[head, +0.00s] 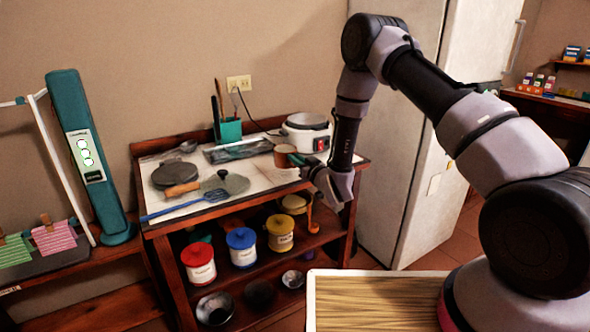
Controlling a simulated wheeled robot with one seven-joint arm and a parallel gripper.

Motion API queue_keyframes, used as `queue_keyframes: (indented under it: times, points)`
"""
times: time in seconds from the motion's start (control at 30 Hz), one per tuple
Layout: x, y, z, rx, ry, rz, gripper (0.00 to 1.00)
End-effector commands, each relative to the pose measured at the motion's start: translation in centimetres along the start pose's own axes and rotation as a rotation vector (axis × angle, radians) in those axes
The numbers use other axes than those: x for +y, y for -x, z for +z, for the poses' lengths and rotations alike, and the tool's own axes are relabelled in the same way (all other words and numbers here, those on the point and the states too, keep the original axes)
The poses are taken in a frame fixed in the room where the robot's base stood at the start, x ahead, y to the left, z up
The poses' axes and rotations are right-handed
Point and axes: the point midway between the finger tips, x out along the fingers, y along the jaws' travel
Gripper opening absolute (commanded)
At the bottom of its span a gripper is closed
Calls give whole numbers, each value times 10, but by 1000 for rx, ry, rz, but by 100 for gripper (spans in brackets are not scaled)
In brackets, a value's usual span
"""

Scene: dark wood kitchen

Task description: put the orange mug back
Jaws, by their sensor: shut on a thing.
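The orange-brown mug (282,156) is at the right part of the cart's top, in front of the white cooker. My gripper (308,168) comes down from the upper right and is shut on the mug, at its right side where the handle is. The fingertips are small and partly hidden, so the exact grip is unclear. I cannot tell whether the mug's base touches the surface or is a little above it.
The cart top (262,178) also holds a white cooker (304,138), a teal utensil holder (230,131), dark round plates and a blue spatula (185,206). Canisters (241,247) and bowls fill the shelves below. A white fridge (392,130) stands right of the cart.

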Motion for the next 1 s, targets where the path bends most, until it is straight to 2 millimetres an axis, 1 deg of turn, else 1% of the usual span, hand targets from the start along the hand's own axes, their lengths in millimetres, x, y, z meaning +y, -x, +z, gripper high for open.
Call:
queue_keyframes:
  times: [0.13, 0.23, 0.6, 0.63, 0.67, 0.7, 1.0]
  points:
    - [0, 0, 24, -3, 0, -2, 0]
    - [0, 0, 35, -1, 1, -1, 0]
    - [0, 0, 39, 0, 0, 0, 0]
    - [0, 0, 39, -1, 0, 0, 25]
    - [0, 0, 39, -1, 0, 0, 37]
    - [0, 0, 39, -1, 0, 0, 44]
    - [0, 0, 38, -1, 0, -1, 44]
